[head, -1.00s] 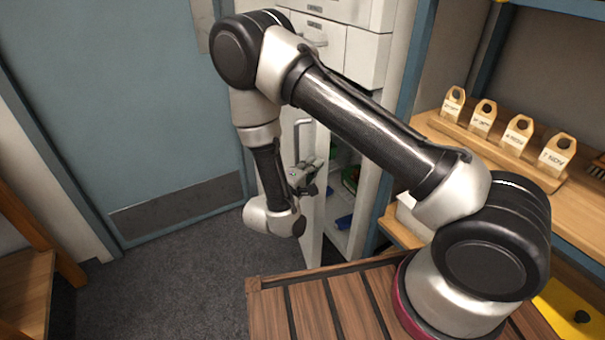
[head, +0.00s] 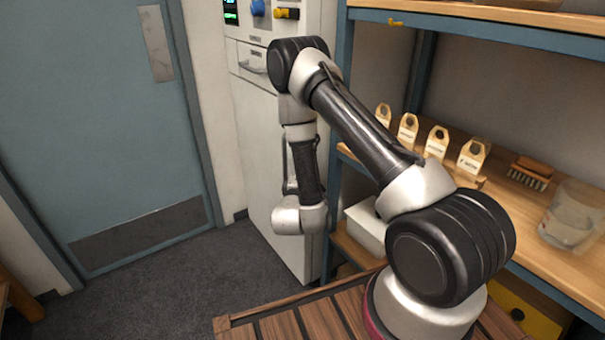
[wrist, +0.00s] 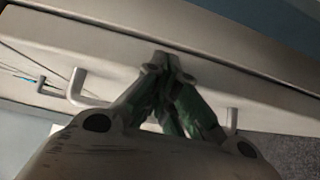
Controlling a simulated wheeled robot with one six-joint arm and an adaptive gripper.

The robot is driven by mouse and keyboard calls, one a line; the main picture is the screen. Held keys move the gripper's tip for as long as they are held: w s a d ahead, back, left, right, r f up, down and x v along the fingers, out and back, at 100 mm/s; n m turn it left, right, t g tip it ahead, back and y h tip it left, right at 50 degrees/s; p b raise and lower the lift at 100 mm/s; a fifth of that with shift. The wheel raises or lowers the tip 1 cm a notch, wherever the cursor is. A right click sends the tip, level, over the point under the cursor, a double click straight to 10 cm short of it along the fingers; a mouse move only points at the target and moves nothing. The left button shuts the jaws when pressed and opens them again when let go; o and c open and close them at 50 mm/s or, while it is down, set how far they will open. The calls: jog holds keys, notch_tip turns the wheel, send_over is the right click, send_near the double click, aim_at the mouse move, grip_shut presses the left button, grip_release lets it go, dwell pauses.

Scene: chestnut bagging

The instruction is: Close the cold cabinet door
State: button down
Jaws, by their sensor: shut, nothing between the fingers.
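The cold cabinet door (head: 262,150) is the tall white panel below a drawer in the head view. It looks level with the cabinet front, and no interior shows. My arm covers part of its right side, so a small gap there cannot be ruled out. Its upright handle (head: 289,165) shows beside my forearm. In the wrist view my gripper (wrist: 164,62) is shut and empty, its fingertips at the pale panel (wrist: 120,45); whether they touch is unclear. A bar handle (wrist: 82,88) is left of the fingers. The gripper is hidden in the head view.
A drawer (head: 255,66) and control knobs (head: 257,8) are above the door. Dark floor (head: 190,275) is free at left. A slatted wooden top (head: 280,325) lies in front.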

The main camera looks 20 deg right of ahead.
jog(key=shift+w+d+r, duration=0.15)
jog(key=shift+d+r, duration=0.05)
jog(key=shift+d, duration=0.3)
jog(key=shift+a, duration=0.1)
